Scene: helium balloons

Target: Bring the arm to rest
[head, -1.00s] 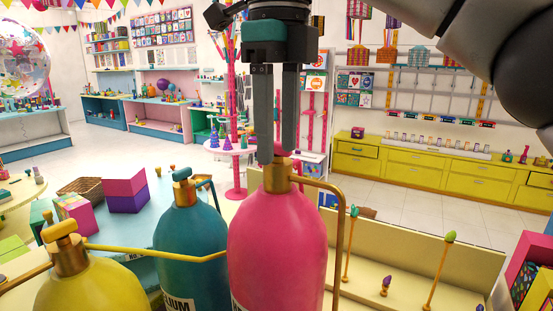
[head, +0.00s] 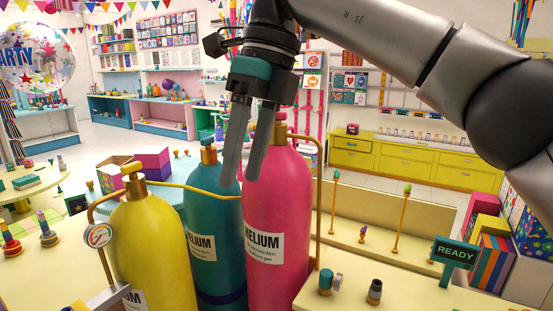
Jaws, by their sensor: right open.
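My right gripper (head: 241,184) hangs pointing down in front of the pink helium cylinder (head: 290,200) and the teal helium cylinder (head: 213,250). Its two grey fingers are apart with nothing between them. I cannot tell whether a finger touches a cylinder. My right arm comes in from the upper right. The yellow helium cylinder (head: 155,245) stands at the left, with a gauge (head: 98,235) beside it. My left gripper is not in view.
A cream bench at the front right holds a green READY sign (head: 455,252), a knob (head: 327,282) and a dark fitting (head: 375,291). Gold stands with coloured tips (head: 405,210) rise behind. A round party balloon (head: 35,62) floats at the upper left.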

